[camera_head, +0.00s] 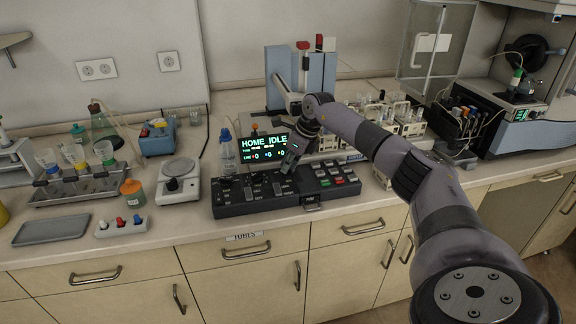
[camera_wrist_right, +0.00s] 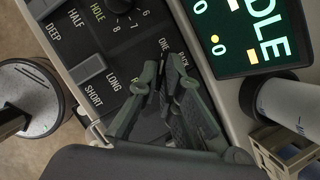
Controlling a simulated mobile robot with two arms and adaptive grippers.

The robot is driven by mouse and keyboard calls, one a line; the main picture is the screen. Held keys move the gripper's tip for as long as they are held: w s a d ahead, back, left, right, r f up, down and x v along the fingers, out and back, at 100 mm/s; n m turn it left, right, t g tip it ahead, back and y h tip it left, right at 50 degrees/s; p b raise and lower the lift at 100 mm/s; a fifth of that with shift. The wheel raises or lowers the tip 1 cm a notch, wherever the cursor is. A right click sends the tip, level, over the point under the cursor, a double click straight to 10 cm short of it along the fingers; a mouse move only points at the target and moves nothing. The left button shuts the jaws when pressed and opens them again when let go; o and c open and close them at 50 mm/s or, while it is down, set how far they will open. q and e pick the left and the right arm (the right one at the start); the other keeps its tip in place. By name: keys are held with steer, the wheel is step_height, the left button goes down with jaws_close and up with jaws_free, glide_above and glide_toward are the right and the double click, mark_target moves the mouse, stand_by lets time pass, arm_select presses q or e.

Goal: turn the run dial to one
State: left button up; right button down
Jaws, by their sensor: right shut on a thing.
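The dark control panel (camera_head: 236,209) lies on the bench at the front middle. In the right wrist view its printed labels "ONE" (camera_wrist_right: 165,45) and "RACK" (camera_wrist_right: 183,62) stand just beyond my fingertips. My right gripper (camera_head: 289,164) reaches down to the panel, and its two fingers (camera_wrist_right: 165,82) are close together. They are shut on the run dial beside these labels. The dial is mostly hidden between the fingers, so I cannot tell where its pointer stands. My left gripper is in neither view.
The lit display (camera_head: 265,154) reads "HOME IDLE" and stands close behind the panel. Another dial (camera_wrist_right: 118,5), labelled "HOLE", and the switches (camera_wrist_right: 92,68) lie near my fingers. A bottle (camera_head: 227,150) and a balance (camera_head: 180,181) stand left; racks (camera_head: 400,118) stand behind my arm.

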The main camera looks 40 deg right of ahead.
stand_by(0.3)
steer(key=c, duration=1.8)
jaws_free()
steer(key=shift+a, duration=0.1)
steer(key=shift+o, duration=0.2)
steer(key=shift+f, duration=0.1)
steer(key=v, duration=1.2)
steer(key=shift+w, duration=0.1)
